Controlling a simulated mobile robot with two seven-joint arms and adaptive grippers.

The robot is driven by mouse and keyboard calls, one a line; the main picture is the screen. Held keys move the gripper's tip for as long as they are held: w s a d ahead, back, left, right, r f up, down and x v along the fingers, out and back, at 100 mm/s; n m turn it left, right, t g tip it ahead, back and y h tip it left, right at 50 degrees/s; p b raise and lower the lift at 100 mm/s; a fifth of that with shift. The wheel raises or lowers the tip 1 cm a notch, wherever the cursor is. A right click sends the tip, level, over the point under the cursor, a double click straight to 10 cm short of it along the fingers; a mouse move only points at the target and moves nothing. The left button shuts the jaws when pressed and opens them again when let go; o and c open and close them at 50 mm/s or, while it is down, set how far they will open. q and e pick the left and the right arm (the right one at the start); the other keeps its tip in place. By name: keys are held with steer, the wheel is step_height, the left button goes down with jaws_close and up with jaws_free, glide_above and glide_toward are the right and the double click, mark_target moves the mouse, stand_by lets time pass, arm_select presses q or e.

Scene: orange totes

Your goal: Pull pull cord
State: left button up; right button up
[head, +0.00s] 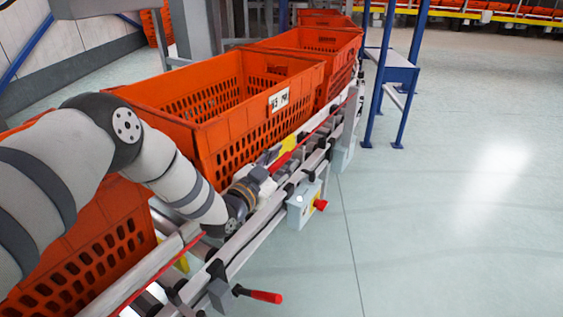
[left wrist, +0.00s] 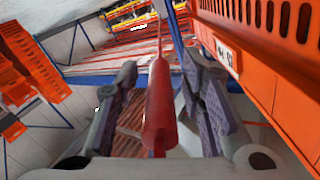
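The red pull cord (head: 320,128) runs along the near side of the conveyor in the head view. My left gripper (head: 264,176) is beside the cord, close to the side of an orange tote. In the left wrist view, a thick red length of the pull cord (left wrist: 160,112) lies between the two fingers of my left gripper (left wrist: 159,72). The fingers are apart, with a gap on each side of the red part. My right gripper is in neither view.
Orange totes (head: 170,104) stand in a row on the conveyor (head: 240,240). A grey box with a red button (head: 320,205) and a red-handled lever (head: 262,296) stick out from its side. Blue posts (head: 412,75) stand behind. The floor (head: 450,220) at right is clear.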

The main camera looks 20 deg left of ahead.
arm_select(q)
jaws_close()
steer(key=s+d+p, duration=0.1)
steer(key=d, duration=0.5)
steer(key=shift+s+p, duration=0.3)
steer(key=shift+p, duration=0.05)
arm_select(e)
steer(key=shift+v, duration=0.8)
arm_select(q)
steer(key=shift+f, duration=0.1)
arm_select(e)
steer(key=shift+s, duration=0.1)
arm_select(q)
steer(key=shift+o, duration=0.5)
jaws_free()
steer(key=shift+w, duration=0.1)
steer(key=v, duration=1.2)
steer(key=shift+s+a, duration=0.25)
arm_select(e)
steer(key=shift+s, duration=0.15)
